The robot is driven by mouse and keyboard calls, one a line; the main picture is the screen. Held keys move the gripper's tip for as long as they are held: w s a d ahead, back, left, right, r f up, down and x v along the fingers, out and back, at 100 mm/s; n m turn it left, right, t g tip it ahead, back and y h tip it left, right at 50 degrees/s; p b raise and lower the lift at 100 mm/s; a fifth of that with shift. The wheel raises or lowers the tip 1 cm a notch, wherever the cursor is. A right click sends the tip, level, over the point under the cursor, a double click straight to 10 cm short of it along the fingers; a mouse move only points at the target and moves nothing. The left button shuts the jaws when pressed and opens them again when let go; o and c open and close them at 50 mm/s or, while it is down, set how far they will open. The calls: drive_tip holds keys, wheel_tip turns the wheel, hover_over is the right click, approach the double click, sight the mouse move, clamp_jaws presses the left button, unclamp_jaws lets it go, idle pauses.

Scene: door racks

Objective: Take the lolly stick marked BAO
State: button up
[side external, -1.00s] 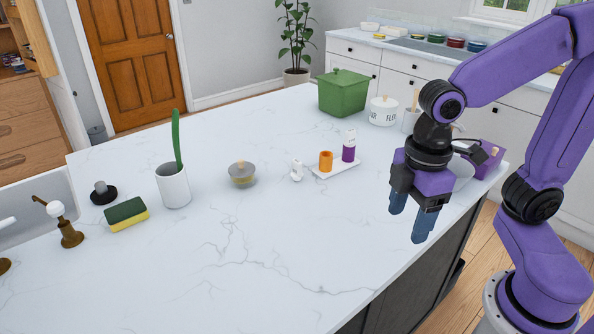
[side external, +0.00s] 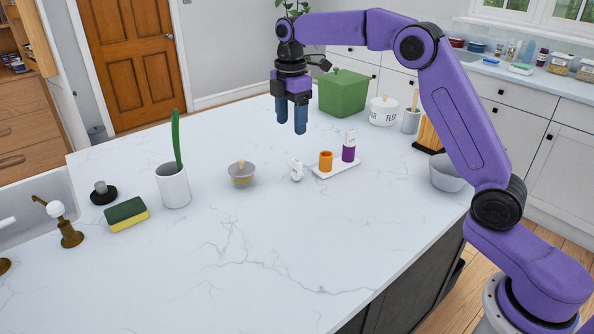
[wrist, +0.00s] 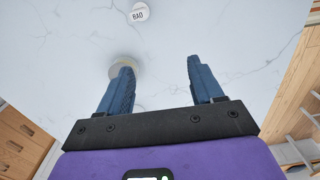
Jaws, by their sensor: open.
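A white round head marked BAO (wrist: 138,14) shows at the top of the wrist view, cut by the edge; its stick is not visible there. In the side view a small white piece (side external: 297,171) stands on the counter left of the tray; I cannot read a mark on it, so I cannot tell if it is the same thing. My gripper (side external: 292,130) is open and empty, pointing down over the far part of the counter; its two blue fingers also show in the wrist view (wrist: 162,72), apart from the BAO head.
A tray (side external: 336,170) holds orange and purple containers. A green box (side external: 342,93), a white cup (side external: 173,187) and a sponge (side external: 126,214) are also here. The front of the counter (side external: 260,270) is clear.

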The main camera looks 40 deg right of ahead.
sight(296, 161)
drive_tip(key=w+d+f, duration=0.1)
drive_tip(key=w+d, duration=0.2)
drive_tip(key=d, duration=0.1)
drive_tip(key=shift+n, duration=0.3)
wheel_tip(296, 161, down, 17)
drive_tip(key=c, duration=1)
